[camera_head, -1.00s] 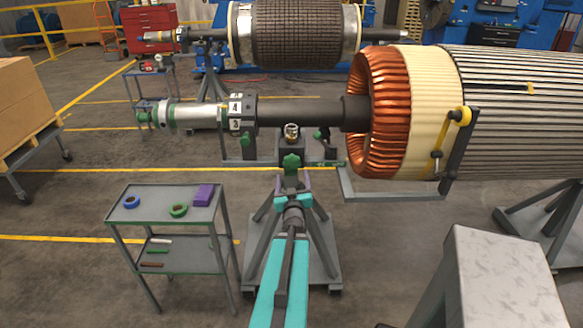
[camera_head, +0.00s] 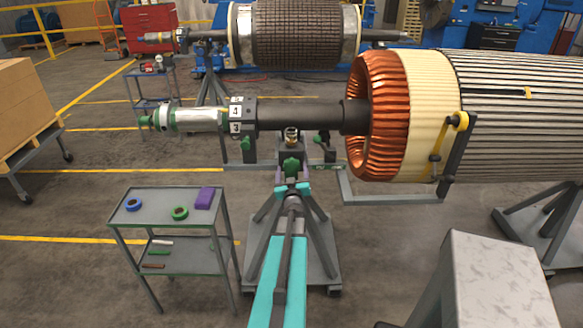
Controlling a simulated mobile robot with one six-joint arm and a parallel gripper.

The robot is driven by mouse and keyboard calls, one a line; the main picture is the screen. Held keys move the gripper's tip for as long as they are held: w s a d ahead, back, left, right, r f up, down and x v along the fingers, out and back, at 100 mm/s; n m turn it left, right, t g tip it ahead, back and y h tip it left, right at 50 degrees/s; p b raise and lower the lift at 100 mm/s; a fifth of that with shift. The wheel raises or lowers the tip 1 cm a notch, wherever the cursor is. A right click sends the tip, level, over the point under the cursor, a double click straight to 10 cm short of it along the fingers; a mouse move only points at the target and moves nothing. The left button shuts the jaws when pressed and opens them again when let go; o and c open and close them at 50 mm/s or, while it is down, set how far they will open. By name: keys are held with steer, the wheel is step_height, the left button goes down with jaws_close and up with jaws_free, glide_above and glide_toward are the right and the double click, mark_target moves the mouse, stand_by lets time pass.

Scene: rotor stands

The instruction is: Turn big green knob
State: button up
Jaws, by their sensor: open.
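A big green knob (camera_head: 291,168) sits on the front of the rotor stand (camera_head: 288,142), below the dark shaft. My gripper (camera_head: 292,188) is just below and in front of the knob, at the far end of my turquoise arm. Its purple fingers are open and point toward the knob. They are small in this view, and I cannot tell whether they touch it. The rotor (camera_head: 520,115) with copper windings lies on the stand to the right, with a ring numbered 5, 4, 3 (camera_head: 236,115) on its shaft.
A grey cart (camera_head: 165,230) with blue and green rings and a purple block stands to the left. A grey block (camera_head: 495,280) stands at front right. A yellow-tipped bracket (camera_head: 452,150) stands by the rotor. Floor is clear between cart and boxes.

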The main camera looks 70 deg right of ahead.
steer(key=shift+x, duration=0.9)
steer(key=c, duration=1)
steer(key=shift+w+a, duration=0.1)
steer(key=shift+a, duration=0.15)
steer(key=shift+c, duration=0.3)
steer(key=shift+d+f, duration=0.1)
steer(key=shift+d, duration=0.1)
steer(key=n+b, duration=0.1)
steer(key=b, duration=0.1)
steer(key=shift+b, duration=0.35)
